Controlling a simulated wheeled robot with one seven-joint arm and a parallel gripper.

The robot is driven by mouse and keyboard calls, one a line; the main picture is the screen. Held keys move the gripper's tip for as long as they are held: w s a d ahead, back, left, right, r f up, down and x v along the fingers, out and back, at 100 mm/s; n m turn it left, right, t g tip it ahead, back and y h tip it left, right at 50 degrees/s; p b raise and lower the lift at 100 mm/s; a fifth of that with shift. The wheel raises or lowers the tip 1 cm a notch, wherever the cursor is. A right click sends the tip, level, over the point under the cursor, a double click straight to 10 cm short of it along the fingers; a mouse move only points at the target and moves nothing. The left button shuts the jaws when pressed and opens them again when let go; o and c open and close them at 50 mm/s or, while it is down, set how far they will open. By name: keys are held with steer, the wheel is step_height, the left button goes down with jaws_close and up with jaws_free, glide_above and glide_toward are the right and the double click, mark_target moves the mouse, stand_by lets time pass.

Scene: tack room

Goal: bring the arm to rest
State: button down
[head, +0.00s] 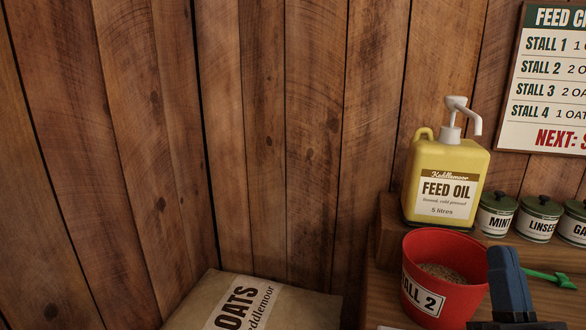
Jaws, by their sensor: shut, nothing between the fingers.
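My gripper (503,258) shows at the bottom right of the head view, its dark blue fingers pointing up from a black base cut off by the lower edge. The fingers are together with nothing between them. It is in front of the right side of the red bucket (411,270) in the picture, and I cannot tell whether they touch. The rest of my arm is out of view.
The red bucket, labelled for stall 2, holds feed on a wooden bench (388,285). Yellow feed oil (447,180), several labelled tins (540,218) and a green-handled thing (552,279) are close by. An oats sack (285,300) is lower left, before the plank wall.

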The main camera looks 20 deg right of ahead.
steer(key=s+a+f+n+g+y, duration=0.3)
steer(key=s+a+f+g+y, duration=0.2)
steer(key=s+f, duration=0.3)
steer(key=s+a+f+n+g+y, duration=0.4)
steer(key=s+a+f, duration=0.3)
steer(key=s, duration=0.8)
steer(key=shift+a+f+g+y, duration=0.4)
steer(key=shift+f+y, duration=0.3)
steer(key=shift+f, duration=0.15)
